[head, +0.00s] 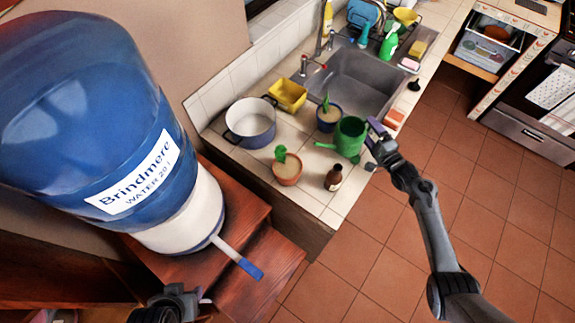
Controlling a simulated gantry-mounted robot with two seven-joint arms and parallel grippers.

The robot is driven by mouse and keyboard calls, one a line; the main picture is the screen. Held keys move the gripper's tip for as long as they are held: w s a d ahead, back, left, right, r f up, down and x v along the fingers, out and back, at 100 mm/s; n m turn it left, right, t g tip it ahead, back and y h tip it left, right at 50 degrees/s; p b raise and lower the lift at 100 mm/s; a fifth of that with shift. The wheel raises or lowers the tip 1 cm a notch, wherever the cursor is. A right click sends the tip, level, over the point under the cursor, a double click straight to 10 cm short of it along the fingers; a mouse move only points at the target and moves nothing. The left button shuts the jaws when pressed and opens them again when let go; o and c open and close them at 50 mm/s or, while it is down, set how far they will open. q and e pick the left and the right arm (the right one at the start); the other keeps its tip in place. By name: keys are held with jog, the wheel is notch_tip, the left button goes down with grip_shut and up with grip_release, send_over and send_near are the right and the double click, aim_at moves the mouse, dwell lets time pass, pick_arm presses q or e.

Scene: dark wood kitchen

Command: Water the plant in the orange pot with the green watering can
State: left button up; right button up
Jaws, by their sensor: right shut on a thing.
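The orange pot (288,175) with a small green plant (281,155) stands on the tiled counter near its left end. The green watering can (350,138) is to its right and slightly farther back, its spout pointing left. My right gripper (374,146) reaches in from the right and is shut on the can's right side, where the handle is largely hidden. I cannot tell whether the can touches the counter. My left gripper (182,300) is at the bottom edge, far from the pot, and its jaws are unclear.
A blue pot (328,121) with another plant stands behind the can. A brown bottle (333,178) stands between the orange pot and the counter's front edge. A white-and-blue cooking pot (250,124), yellow tub (288,95) and sink (357,80) are behind. A large water bottle (90,95) fills the left.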

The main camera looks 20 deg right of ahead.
aim_at(343, 138)
jog(key=shift+a+r+n+p, duration=0.3)
jog(key=shift+r+n, duration=0.3)
jog(key=shift+r, duration=0.2)
jog(key=shift+s+a+r+n, duration=0.15)
jog(key=shift+a+r+n, duration=0.05)
jog(key=shift+a+n, duration=0.35)
jog(key=shift+s+a+r+n, duration=0.1)
jog(key=shift+a+r+n, duration=0.1)
jog(key=shift+a+n, duration=0.3)
jog(key=shift+r+p, duration=0.3)
jog(key=shift+r, duration=0.1)
jog(key=shift+s+a+r+n+p, duration=0.1)
jog(key=shift+a+r+n+p, duration=0.25)
jog(key=shift+a+r+n, duration=0.15)
jog(key=shift+r, duration=0.15)
jog(key=shift+a+r+n, duration=0.25)
jog(key=shift+s+a+r+p, duration=0.1)
jog(key=shift+r+p, duration=0.1)
jog(key=shift+p, duration=0.2)
